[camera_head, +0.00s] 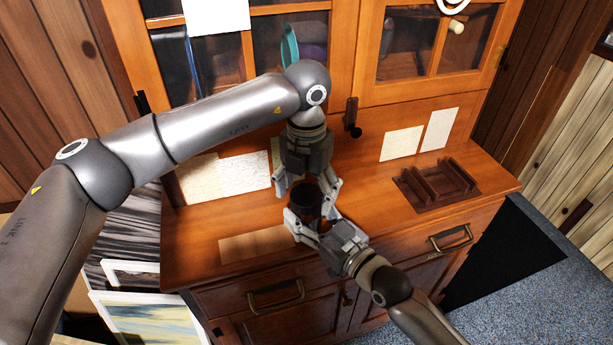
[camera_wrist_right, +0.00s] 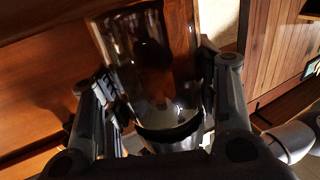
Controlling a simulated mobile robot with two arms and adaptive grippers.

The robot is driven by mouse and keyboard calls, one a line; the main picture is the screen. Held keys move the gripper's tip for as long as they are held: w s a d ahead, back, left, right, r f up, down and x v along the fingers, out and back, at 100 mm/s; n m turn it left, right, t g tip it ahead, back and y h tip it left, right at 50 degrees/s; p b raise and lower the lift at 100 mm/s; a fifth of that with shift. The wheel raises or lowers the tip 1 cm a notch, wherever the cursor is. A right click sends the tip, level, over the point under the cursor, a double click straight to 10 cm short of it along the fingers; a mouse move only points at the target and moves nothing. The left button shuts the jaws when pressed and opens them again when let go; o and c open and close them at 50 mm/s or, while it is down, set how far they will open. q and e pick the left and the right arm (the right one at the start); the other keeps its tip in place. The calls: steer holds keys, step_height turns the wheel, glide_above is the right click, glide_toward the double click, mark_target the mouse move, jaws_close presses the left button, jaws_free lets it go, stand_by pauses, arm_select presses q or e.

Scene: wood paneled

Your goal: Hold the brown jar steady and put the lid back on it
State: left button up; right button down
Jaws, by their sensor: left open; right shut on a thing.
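The dark brown jar (camera_head: 306,199) stands on the wooden cabinet's counter in the head view. My right gripper (camera_head: 312,220) is shut on it from the front, with a finger on each side. In the right wrist view the jar (camera_wrist_right: 150,65) shows as brown, shiny glass between the fingers (camera_wrist_right: 158,95). My left gripper (camera_head: 307,188) points down from above, open, with its fingers apart on either side of the jar's top. I cannot make out the lid as a separate piece; the left gripper hides much of the jar's top.
A dark wooden rack (camera_head: 437,187) stands on the counter at right, with papers (camera_head: 402,143) behind it. More papers (camera_head: 243,172) lean at left, and a flat tan sheet (camera_head: 256,244) lies front left. Glass-doored cupboards rise behind. The counter between jar and rack is clear.

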arm_select(q)
steer(key=shift+f, duration=0.3)
steer(key=c, duration=1.1)
steer(key=m, duration=0.5)
steer(key=o, duration=1.2)
steer(key=shift+o, duration=0.2)
steer(key=shift+r, duration=0.1)
